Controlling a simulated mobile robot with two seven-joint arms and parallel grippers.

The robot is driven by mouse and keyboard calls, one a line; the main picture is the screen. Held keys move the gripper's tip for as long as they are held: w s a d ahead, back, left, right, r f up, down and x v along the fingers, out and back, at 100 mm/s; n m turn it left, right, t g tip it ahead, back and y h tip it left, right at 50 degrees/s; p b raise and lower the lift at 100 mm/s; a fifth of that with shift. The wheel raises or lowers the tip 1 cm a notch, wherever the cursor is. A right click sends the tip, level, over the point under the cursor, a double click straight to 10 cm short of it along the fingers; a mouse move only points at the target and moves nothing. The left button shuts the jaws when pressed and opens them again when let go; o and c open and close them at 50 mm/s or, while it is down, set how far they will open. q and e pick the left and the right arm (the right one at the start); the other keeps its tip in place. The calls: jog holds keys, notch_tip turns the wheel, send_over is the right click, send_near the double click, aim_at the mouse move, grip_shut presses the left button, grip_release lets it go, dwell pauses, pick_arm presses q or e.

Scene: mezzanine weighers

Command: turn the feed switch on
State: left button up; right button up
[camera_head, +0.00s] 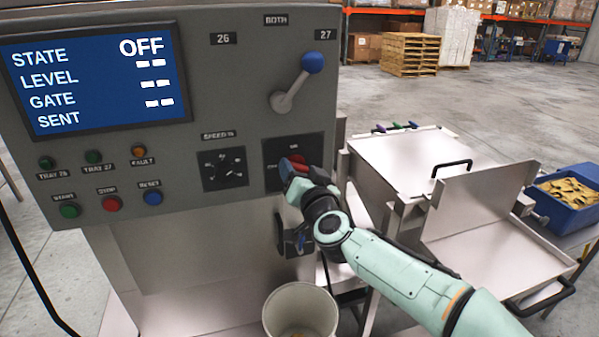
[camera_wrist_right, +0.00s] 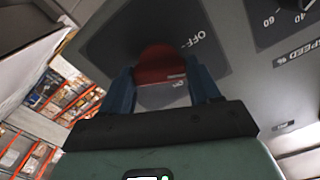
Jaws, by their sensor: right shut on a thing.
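The feed switch (camera_head: 297,161) is a red knob on a dark plate at the lower right of the grey control panel (camera_head: 215,80). My right gripper (camera_head: 291,170) is at the switch, its blue fingers on either side of the red knob. In the right wrist view the red knob (camera_wrist_right: 161,66) sits between the two fingers (camera_wrist_right: 162,90), which are shut on it. An "OFF" mark shows on the plate beside it. The screen (camera_head: 95,80) reads STATE OFF, with dashes for LEVEL, GATE and SENT. My left gripper is not in view.
A lever with a blue ball (camera_head: 312,62) stands above the switch. A speed dial (camera_head: 224,167) is left of it. Coloured buttons (camera_head: 111,203) line the lower left. A pale bucket (camera_head: 299,310) stands below. Metal trays (camera_head: 475,240) and a blue bin (camera_head: 567,200) are at right.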

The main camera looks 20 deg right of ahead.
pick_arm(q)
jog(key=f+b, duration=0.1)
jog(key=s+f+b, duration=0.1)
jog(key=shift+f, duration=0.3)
pick_arm(e)
jog(key=m, duration=1.2)
jog(key=shift+f+m, duration=0.15)
jog(key=shift+m, duration=0.15)
jog(key=o, duration=1.1)
jog(key=shift+c, duration=0.2)
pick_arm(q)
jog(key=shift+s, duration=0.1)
pick_arm(e)
jog(key=shift+s, duration=0.15)
pick_arm(q)
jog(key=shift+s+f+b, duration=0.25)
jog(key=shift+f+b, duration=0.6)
jog(key=shift+b, duration=0.1)
pick_arm(e)
jog(key=s, duration=1.3)
jog(key=shift+d, duration=0.25)
